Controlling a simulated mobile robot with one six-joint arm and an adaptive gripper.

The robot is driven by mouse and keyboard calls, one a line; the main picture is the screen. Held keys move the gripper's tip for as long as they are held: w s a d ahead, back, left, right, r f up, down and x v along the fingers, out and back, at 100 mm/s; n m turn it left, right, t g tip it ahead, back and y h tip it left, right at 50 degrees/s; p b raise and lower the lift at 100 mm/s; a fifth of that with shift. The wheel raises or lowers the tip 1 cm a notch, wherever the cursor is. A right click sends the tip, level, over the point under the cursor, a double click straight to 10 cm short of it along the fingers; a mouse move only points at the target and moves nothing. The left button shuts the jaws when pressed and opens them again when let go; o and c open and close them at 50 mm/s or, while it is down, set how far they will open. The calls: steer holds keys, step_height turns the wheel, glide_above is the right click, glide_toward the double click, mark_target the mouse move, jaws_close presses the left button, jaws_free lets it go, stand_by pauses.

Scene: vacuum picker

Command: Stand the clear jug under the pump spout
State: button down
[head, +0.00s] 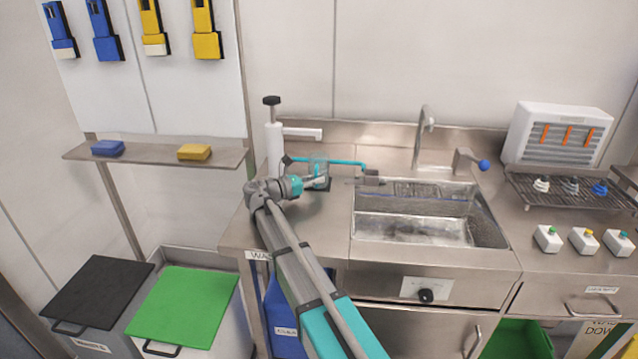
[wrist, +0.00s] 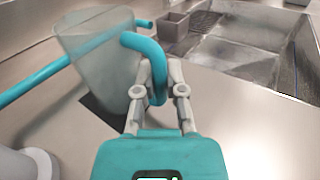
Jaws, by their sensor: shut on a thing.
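The clear jug (head: 319,169) is on the left part of the counter, beside the sink. In the wrist view the jug (wrist: 88,62) has a teal handle (wrist: 158,72). My gripper (head: 314,183) is shut on that handle; its fingers (wrist: 160,92) close around the handle's lower part. The white pump (head: 274,150) has a black knob, and its spout (head: 303,134) points right, above the jug in the head view. I cannot tell exact alignment in depth. A dark square mat (wrist: 97,108) shows at the jug's base; I cannot tell whether the jug touches it.
A teal tube (head: 344,162) runs behind the jug; it also shows in the wrist view (wrist: 30,85). The sink (head: 415,228) with tap (head: 422,135) is to the right. The counter (head: 325,228) in front of the jug is clear. A drying rack (head: 570,188) stands far right.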

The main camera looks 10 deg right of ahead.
stand_by(0.3)
steer(key=c, duration=1.2)
jaws_free()
steer(key=shift+f, duration=0.15)
steer(key=o, duration=0.5)
steer(key=shift+a+r, duration=0.1)
steer(key=shift+r, duration=0.15)
steer(key=v, duration=1.2)
steer(key=shift+r, duration=0.1)
